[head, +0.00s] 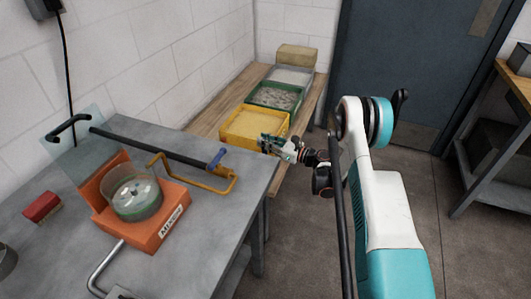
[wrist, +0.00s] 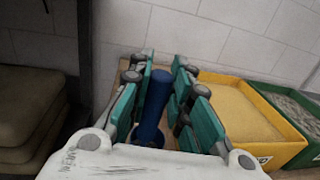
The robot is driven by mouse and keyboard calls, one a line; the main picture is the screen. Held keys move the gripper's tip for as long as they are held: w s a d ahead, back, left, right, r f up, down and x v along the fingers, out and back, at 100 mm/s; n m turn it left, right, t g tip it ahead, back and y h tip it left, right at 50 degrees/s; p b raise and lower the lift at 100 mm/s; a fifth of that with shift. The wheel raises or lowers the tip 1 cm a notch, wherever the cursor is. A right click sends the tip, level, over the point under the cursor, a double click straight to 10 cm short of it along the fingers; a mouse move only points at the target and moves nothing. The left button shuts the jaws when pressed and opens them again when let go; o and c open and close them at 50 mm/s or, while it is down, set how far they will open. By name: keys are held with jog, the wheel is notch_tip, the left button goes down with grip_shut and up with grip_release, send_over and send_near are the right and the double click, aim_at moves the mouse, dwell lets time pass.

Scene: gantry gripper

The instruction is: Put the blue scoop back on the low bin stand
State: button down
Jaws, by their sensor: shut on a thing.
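My gripper (head: 278,146) is at the front right edge of the yellow bin on the low bin stand in the head view. In the wrist view my gripper (wrist: 166,95) has its teal fingers on both sides of the blue scoop (wrist: 153,105), shut on its round blue handle. The low bin stand (head: 203,128) is a wooden-topped bench along the wall. I cannot tell whether the scoop touches the stand.
The stand holds a yellow bin (head: 240,138) of yellow grain, a green bin (head: 270,108) of grey material and a grey bin behind. A metal table (head: 195,250) with an orange mixer (head: 150,230) is at the left. Brown sacks (wrist: 25,120) show left in the wrist view.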

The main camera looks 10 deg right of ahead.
jog(key=shift+f+b, duration=0.75)
jog(key=shift+f, duration=1.55)
jog(key=c, duration=1.5)
grip_release()
jog(key=shift+s+d+r, duration=0.2)
jog(key=shift+s+d, duration=0.05)
jog(key=shift+d, duration=0.05)
jog(key=shift+p+v, duration=1.15)
jog(key=shift+v, duration=4.5)
